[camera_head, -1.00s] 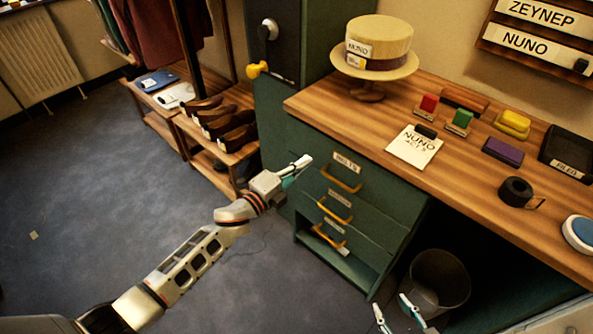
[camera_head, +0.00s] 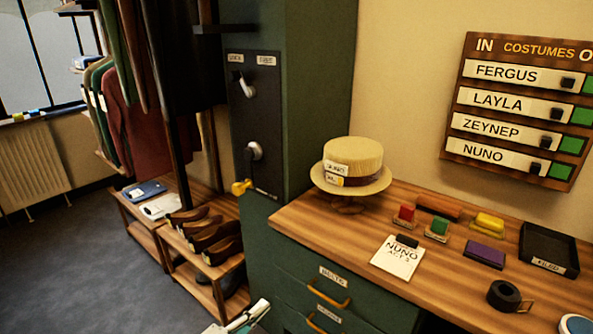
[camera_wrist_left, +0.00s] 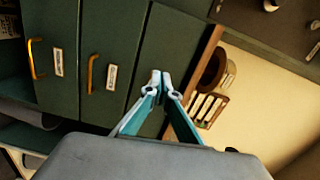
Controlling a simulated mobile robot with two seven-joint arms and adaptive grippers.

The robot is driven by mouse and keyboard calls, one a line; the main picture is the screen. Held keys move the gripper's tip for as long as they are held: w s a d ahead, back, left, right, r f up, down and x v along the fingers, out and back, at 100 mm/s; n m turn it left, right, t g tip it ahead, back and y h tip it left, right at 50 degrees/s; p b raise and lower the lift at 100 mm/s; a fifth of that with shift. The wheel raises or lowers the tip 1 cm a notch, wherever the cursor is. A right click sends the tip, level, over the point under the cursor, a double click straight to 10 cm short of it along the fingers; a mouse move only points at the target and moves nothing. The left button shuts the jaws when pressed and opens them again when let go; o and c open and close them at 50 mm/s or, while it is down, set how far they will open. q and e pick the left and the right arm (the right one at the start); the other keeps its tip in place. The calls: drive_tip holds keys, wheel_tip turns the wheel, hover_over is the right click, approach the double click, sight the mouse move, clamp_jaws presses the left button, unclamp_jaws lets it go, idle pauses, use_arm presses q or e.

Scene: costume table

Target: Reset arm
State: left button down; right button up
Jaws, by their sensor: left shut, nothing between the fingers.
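My left gripper (camera_head: 250,314) shows at the bottom edge of the head view, in front of the green drawer cabinet (camera_head: 262,262). In the left wrist view its two fingers (camera_wrist_left: 160,78) meet at the tips with nothing between them. The drawers with yellow handles (camera_wrist_left: 92,74) lie beyond the fingers, apart from them as far as I can tell. The rest of my left arm is out of the head view. My right gripper is not in view.
The wooden table (camera_head: 345,243) holds a straw hat (camera_head: 352,160) on a stand, a paper note (camera_head: 398,258), several stamps and pads, a black tray (camera_head: 549,247) and a tape roll (camera_head: 505,296). A shoe rack (camera_head: 207,292) stands left of the cabinet. Open floor (camera_head: 70,280) lies at left.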

use_arm(q)
drive_tip(key=s+a+f+n+g+y+p, duration=0.1)
drive_tip(key=s+a+f+n+y, duration=0.1)
drive_tip(key=s+n, duration=0.4)
drive_tip(key=s+a+f+n+g+y+p, duration=0.1)
drive_tip(key=s+a+f+n+y, duration=0.2)
drive_tip(key=s+n, duration=0.4)
drive_tip(key=s+a+f+n+g+y+p, duration=0.1)
drive_tip(key=s+a+f+n, duration=0.3)
drive_tip(key=s, duration=0.8)
drive_tip(key=f+n+g+y, duration=0.1)
drive_tip(key=f+n, duration=0.1)
drive_tip(key=shift+a+n+y+p, duration=0.3)
drive_tip(key=shift+a, duration=0.1)
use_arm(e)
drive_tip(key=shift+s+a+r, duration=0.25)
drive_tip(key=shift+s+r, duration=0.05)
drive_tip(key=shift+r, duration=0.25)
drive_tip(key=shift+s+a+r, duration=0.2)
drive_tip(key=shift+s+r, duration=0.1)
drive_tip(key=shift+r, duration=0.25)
